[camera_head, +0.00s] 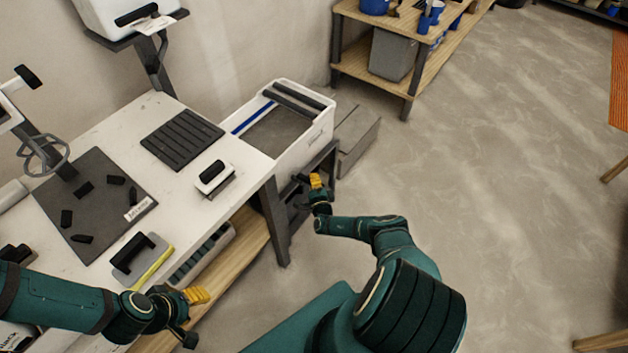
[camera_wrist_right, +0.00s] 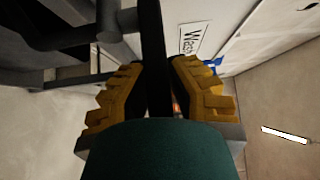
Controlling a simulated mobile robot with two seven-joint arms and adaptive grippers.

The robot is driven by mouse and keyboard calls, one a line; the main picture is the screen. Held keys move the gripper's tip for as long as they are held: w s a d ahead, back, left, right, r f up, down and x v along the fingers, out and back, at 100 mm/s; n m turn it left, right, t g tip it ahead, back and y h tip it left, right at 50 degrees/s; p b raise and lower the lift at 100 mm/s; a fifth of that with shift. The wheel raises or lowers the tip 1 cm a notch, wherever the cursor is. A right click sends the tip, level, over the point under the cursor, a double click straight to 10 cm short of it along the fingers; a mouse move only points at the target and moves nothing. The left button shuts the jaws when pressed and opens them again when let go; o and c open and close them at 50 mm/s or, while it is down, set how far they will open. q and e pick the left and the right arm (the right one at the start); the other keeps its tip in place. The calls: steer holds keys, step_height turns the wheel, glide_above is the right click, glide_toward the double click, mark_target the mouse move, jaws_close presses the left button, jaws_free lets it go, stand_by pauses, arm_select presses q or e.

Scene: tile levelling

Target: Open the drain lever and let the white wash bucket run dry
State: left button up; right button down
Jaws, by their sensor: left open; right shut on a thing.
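The white wash bucket (camera_head: 318,137) stands on a dark frame at the right end of the worktable. It has dark rollers across its far end and a grey, murky surface inside; I cannot tell the water depth. Its label starting "Wash" (camera_wrist_right: 192,40) shows in the right wrist view. My right gripper (camera_head: 314,182) is low beside the bucket's front right corner. In the right wrist view, its yellow fingers are shut on a dark bar (camera_wrist_right: 154,50), which looks like the drain lever. My left gripper (camera_head: 192,299) is open and empty near the table's front edge.
The white worktable (camera_head: 110,125) holds a dark ridged pad (camera_head: 182,138), a white-and-black hand tool (camera_head: 213,178), a dark mat (camera_head: 95,200) with small black pieces, and a float (camera_head: 140,257). Grey blocks (camera_head: 357,135) lie beyond the bucket.

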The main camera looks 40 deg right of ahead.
steer(key=shift+w+a, duration=0.1)
steer(key=shift+a, duration=0.15)
steer(key=c, duration=0.9)
jaws_free()
steer(key=shift+c, duration=0.2)
steer(key=shift+o, duration=0.2)
steer(key=shift+d, duration=0.1)
steer(key=shift+s, duration=0.55)
steer(key=v, duration=1.1)
steer(key=shift+a, duration=0.2)
